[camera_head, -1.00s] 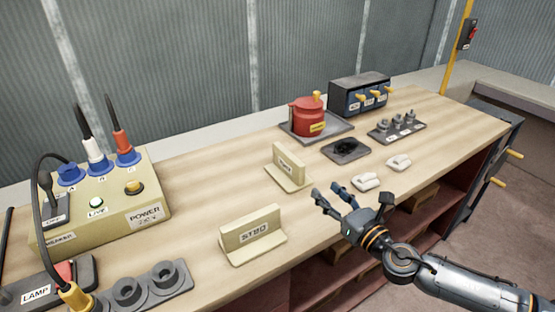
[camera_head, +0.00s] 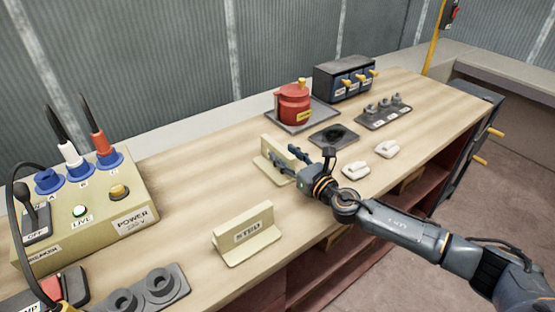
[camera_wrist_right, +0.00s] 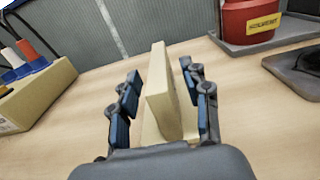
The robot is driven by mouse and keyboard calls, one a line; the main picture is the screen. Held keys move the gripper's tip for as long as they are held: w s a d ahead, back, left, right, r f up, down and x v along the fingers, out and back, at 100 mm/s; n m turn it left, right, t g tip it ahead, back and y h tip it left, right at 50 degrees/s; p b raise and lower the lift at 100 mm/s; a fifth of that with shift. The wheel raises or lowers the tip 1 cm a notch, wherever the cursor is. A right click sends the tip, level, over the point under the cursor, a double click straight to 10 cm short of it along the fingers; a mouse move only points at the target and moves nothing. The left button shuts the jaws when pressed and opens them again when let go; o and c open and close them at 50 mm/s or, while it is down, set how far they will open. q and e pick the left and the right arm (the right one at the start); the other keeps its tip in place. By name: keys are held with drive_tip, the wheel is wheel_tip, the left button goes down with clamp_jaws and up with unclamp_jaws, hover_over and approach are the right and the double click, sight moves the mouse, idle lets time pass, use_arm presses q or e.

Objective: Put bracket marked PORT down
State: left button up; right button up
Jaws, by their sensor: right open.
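A cream L-shaped bracket (camera_head: 272,149) stands on the wooden workbench, its label hidden behind my gripper. A second such bracket, marked STBD (camera_head: 244,236), stands nearer the front edge. My right gripper (camera_head: 288,165) is at the first bracket. In the right wrist view the bracket's upright plate (camera_wrist_right: 160,95) stands between the open fingers (camera_wrist_right: 163,105). A gap shows on the left finger's side; the right finger is close to the plate, and I cannot tell whether it touches. The bracket rests on the bench. My left gripper is not in view.
A red pot (camera_head: 294,103) on a grey tray stands behind, near a dark pad (camera_head: 334,136). Two white fittings (camera_head: 356,165) lie right, close to my arm. A power box (camera_head: 85,215) with plugs stands left. Bare bench (camera_head: 205,175) lies between.

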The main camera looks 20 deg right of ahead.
sight(277, 149)
drive_tip(key=x, duration=0.4)
drive_tip(key=shift+w+f, duration=0.1)
drive_tip(key=shift+f, duration=0.05)
clamp_jaws()
